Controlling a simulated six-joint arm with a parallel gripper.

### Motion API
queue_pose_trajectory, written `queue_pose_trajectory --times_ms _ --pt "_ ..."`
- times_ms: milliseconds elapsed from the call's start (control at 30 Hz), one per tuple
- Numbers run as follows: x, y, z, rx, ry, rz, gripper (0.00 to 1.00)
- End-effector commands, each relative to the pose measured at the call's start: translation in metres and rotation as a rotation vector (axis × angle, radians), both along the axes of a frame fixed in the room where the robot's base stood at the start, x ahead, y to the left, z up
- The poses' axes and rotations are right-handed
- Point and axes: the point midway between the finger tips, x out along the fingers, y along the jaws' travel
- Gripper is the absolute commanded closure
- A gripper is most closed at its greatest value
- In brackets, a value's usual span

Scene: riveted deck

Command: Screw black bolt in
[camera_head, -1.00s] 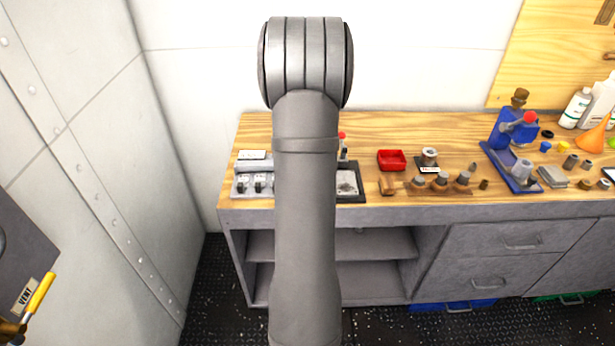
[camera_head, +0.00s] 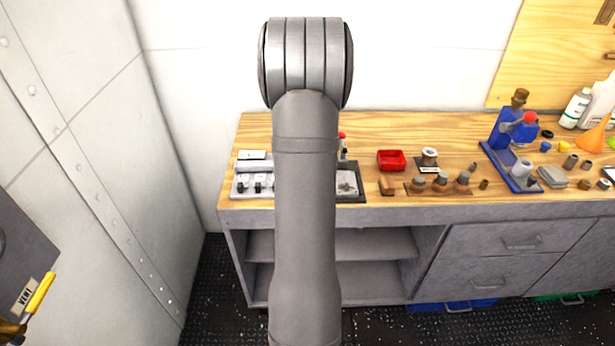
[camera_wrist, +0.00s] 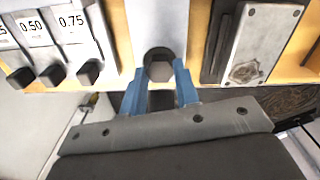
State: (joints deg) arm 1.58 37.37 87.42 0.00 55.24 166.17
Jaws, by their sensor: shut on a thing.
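In the wrist view, my gripper (camera_wrist: 164,80) has two blue fingers, shut on the black bolt (camera_wrist: 160,67). Its hexagonal head sits between the fingertips, with a grey end face and dark sides. The bolt is at the lower end of a pale plate (camera_wrist: 157,22); the fingers hide part of its sides. I cannot tell how deep its shank sits. In the head view, my arm hides the gripper and the bolt.
Left in the wrist view is a pale block labelled 0.50 and 0.75 (camera_wrist: 70,23), with several dark knobs (camera_wrist: 88,72). Right is a grey plate (camera_wrist: 262,42) on a dark base. On the wooden bench are a red tray (camera_head: 391,160) and a blue stand (camera_head: 512,168).

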Motion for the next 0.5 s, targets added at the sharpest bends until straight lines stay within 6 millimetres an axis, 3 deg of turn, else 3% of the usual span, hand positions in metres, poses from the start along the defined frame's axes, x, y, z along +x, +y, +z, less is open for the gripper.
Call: queue_pose_trajectory --times_ms 67,100,200,500 --pt "0.0027 -0.0001 0.0035 0.0 -0.009 0.0 0.95" --pt "0.0027 -0.0001 0.0035 0.0 -0.009 0.0 0.7" --pt "0.0023 -0.0002 0.0031 0.0 -0.008 0.001 0.5" --pt "0.0008 0.0 0.002 0.0 -0.003 0.001 0.5"
